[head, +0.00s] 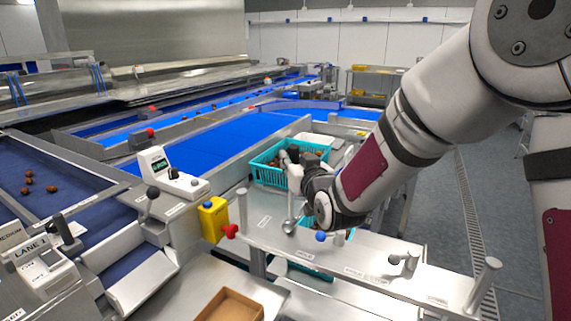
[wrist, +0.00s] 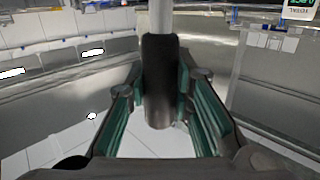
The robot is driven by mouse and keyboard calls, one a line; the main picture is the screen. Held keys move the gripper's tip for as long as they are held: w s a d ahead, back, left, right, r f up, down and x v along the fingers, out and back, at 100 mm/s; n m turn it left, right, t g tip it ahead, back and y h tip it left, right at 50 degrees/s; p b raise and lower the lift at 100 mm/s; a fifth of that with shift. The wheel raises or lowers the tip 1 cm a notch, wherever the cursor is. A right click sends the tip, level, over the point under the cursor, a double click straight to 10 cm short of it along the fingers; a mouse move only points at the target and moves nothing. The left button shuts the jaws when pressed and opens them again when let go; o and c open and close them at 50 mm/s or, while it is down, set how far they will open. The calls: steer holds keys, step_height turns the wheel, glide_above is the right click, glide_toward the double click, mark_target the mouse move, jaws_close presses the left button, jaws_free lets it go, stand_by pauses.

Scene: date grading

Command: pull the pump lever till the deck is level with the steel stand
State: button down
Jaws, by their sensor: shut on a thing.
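The pump lever shows in the wrist view as a steel rod with a black grip (wrist: 160,75). The grip stands between the two green-padded fingers of my gripper (wrist: 160,118), which is shut on it. In the head view my gripper (head: 292,166) is beside the teal crate, and my arm comes in from the right. A steel rod (head: 291,207) shows below the gripper, ending near the grey panel. The steel stand and the deck cannot be told apart surely here; I cannot judge whether they are level.
A teal crate (head: 262,176) of dates stands behind the gripper. A yellow box (head: 213,220) is left. Blue belts (head: 200,143) run behind; grey floor is open at right.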

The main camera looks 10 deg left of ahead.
steer(key=shift+s+d+f+y, duration=0.2)
steer(key=shift+s+d+y, duration=0.1)
steer(key=shift+s+d, duration=0.05)
